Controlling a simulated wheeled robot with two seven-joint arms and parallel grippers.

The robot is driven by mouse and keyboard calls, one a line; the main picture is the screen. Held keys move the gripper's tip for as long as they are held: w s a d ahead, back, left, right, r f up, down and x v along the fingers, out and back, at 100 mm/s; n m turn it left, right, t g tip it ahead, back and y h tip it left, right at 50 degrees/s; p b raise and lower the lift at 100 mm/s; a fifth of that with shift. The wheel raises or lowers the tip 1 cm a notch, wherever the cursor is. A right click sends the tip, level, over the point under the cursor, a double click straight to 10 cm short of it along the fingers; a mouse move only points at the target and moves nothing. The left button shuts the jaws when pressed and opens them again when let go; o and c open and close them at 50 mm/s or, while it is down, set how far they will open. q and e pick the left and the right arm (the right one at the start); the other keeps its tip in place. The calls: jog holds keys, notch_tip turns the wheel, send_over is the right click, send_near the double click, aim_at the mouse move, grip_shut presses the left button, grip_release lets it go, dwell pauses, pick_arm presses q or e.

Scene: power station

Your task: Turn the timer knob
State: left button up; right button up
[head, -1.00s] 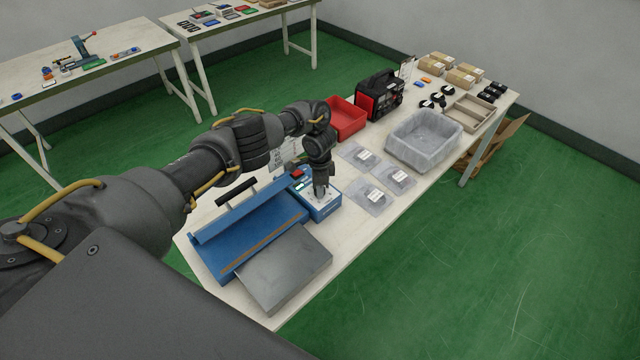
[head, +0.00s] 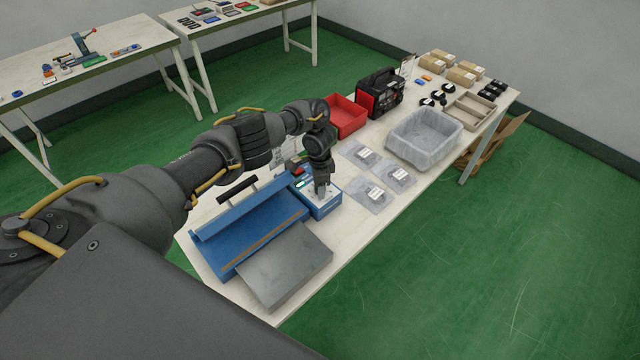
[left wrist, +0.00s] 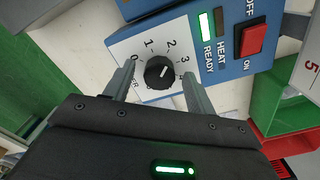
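The timer knob (left wrist: 159,72) is round and black with a pale pointer mark, on the white dial panel of the blue sealer's control box (head: 320,209). In the left wrist view the pointer mark is toward the 2–3 side of the printed scale. My left gripper (left wrist: 159,88) is open, with one finger on each side of the knob and a visible gap to each. In the head view my left gripper (head: 321,191) is over the panel and hides the knob. My right gripper is not in view.
A red rocker switch (left wrist: 252,40) and a lit green READY light (left wrist: 207,25) are beside the dial. The blue sealer (head: 245,228) has a grey plate (head: 285,268) in front. A red bin (head: 347,117), flat bags (head: 370,194) and a grey tub (head: 424,139) stand further along the table.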

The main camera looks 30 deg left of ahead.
pick_arm(q)
jog(key=shift+w+d+r, duration=0.1)
jog(key=shift+r, duration=0.45)
notch_tip(320, 180, up, 5)
jog(key=shift+f, duration=0.2)
notch_tip(320, 180, up, 5)
jog(key=p, duration=0.3)
jog(key=shift+r, duration=0.1)
